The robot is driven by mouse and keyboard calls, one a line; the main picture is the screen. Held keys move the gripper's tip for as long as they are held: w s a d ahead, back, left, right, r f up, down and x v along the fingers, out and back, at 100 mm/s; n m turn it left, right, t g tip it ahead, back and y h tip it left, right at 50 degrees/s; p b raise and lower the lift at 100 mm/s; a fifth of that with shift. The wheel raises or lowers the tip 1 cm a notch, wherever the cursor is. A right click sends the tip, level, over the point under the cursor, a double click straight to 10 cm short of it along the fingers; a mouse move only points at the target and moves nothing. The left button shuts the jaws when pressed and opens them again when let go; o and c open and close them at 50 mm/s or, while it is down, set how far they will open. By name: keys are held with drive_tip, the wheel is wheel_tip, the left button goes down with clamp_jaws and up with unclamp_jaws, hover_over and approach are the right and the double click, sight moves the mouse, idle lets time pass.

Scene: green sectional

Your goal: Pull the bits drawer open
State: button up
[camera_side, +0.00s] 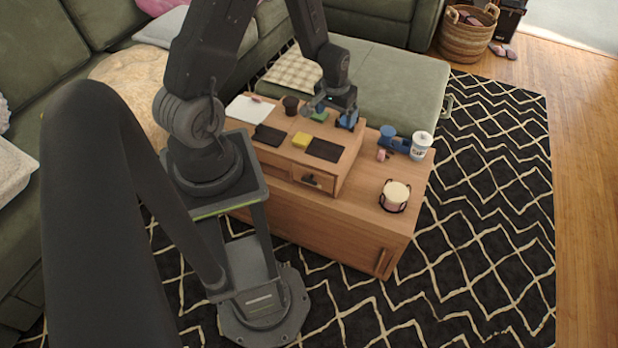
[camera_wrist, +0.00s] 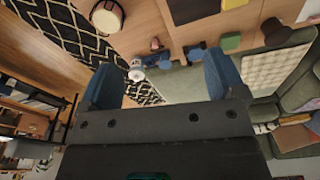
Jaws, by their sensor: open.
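A wooden drawer (camera_side: 328,185) with a dark handle (camera_side: 312,181) is at the right end of the front of a low wooden drawer unit (camera_side: 350,160). Its front looks flush with the unit, so it appears closed. No label can be read. My gripper (camera_side: 346,122) is above the back right part of the unit's top, behind and above the drawer handle, apart from it. In the wrist view my gripper (camera_wrist: 163,78) shows two blue fingers spread wide with nothing held between them. The drawer front and handle do not show in that view.
On the unit's top are a yellow block (camera_side: 301,140), a green block (camera_side: 319,116), a dark cup (camera_side: 291,105) and dark pads (camera_side: 325,150). A white cup (camera_side: 421,145), a blue object (camera_side: 395,140) and a round pot (camera_side: 395,196) stand to the right on the cabinet.

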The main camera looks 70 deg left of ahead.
drive_tip(key=n+g, duration=0.1)
drive_tip(key=n, duration=0.1)
approach(309, 180)
drive_tip(key=shift+h, duration=0.4)
drive_tip(key=f, duration=0.8)
drive_tip(key=shift+w+a+f, duration=0.1)
drive_tip(key=shift+a+f, duration=0.25)
drive_tip(key=shift+a, duration=0.05)
drive_tip(key=c, duration=1.3)
drive_tip(key=s+d, duration=0.8)
drive_tip(key=d, duration=0.1)
drive_tip(key=shift+s, duration=0.4)
drive_tip(key=o, duration=1.3)
drive_tip(key=shift+a, duration=0.1)
